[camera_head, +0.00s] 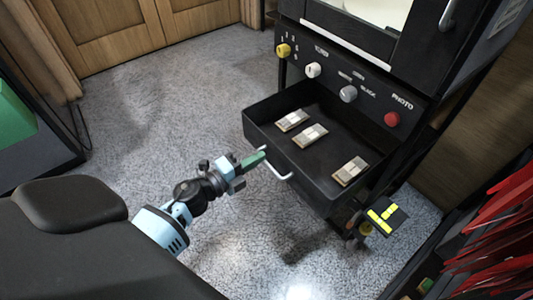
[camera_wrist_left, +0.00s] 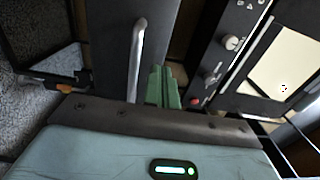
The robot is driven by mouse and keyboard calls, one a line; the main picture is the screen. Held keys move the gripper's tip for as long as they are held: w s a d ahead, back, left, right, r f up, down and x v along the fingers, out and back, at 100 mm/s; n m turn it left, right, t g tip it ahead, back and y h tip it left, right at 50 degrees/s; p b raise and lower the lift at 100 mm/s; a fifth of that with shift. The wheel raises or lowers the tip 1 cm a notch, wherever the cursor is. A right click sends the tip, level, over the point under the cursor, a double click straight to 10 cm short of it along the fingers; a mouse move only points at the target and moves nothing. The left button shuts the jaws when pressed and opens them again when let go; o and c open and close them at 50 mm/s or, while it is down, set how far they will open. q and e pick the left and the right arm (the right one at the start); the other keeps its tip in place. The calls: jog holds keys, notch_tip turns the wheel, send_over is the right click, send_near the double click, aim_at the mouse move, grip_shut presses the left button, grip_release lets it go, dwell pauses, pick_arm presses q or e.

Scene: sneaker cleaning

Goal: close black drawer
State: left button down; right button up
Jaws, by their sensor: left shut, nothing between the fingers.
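The black drawer (camera_head: 262,128) is pulled out of the black cabinet and stands open in the head view. Its light bar handle (camera_head: 279,170) is on the front face, and the handle also shows in the left wrist view (camera_wrist_left: 136,60). My left gripper (camera_head: 256,158), with green fingers, is shut and empty just in front of the drawer face, close beside the handle. In the left wrist view the shut green fingers (camera_wrist_left: 162,88) are to the right of the handle. I cannot tell whether they touch the drawer. My right gripper is not in view.
Several small pale blocks (camera_head: 310,135) lie in the drawer. Knobs (camera_head: 348,93) line the cabinet panel above it. A black and yellow item (camera_head: 382,217) is below the drawer's right side. Red items (camera_head: 500,215) stand at the right. The grey floor (camera_head: 150,110) at left is clear.

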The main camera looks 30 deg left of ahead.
aim_at(275, 148)
pick_arm(q)
jog(key=shift+x, duration=1.75)
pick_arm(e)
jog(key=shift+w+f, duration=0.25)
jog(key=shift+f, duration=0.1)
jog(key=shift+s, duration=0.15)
